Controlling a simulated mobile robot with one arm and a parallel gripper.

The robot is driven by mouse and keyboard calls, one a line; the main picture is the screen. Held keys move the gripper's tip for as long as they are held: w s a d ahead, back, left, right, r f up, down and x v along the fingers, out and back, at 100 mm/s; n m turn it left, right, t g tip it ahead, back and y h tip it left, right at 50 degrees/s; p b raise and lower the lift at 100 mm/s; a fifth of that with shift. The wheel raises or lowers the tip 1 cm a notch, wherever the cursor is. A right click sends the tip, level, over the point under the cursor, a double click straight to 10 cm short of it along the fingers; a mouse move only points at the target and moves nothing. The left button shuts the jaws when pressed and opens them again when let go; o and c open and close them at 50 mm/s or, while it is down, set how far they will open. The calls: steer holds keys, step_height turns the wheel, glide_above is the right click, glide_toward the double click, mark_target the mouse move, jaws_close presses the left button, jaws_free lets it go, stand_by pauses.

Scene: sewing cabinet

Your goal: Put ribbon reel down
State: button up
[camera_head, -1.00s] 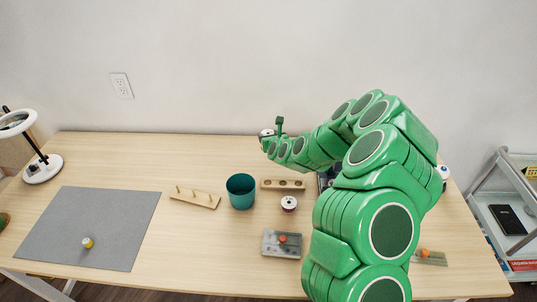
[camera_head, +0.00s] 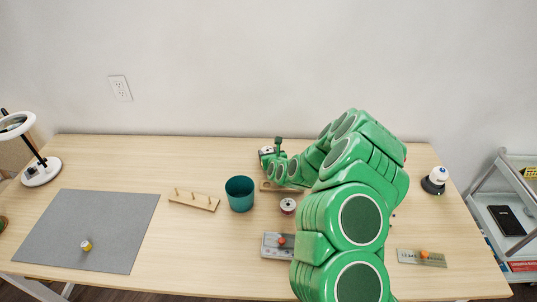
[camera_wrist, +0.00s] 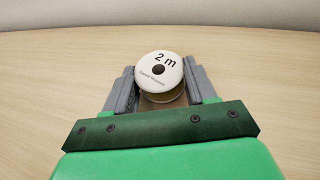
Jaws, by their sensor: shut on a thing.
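The ribbon reel (camera_wrist: 158,72), a white-faced spool marked "2 m" with a dark centre hole, sits between the grey fingers of my gripper (camera_wrist: 158,84) in the wrist view. The fingers are shut on it from both sides. In the head view my gripper (camera_head: 267,152) is over the back middle of the table (camera_head: 120,160), with the reel's pale face (camera_head: 266,149) just showing at its tip. Bare wood surrounds it in the wrist view. I cannot tell whether the reel touches the table.
A wooden holed block (camera_head: 268,187) lies partly behind my arm. Nearby are a teal cup (camera_head: 240,194), a second reel (camera_head: 288,206), a pegged rack (camera_head: 194,200) and a grey device (camera_head: 272,246). A grey mat (camera_head: 80,232) lies left. The back left table is clear.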

steer(key=shift+f, duration=0.25)
steer(key=o, duration=1)
steer(key=shift+r, duration=0.15)
steer(key=shift+v, duration=6)
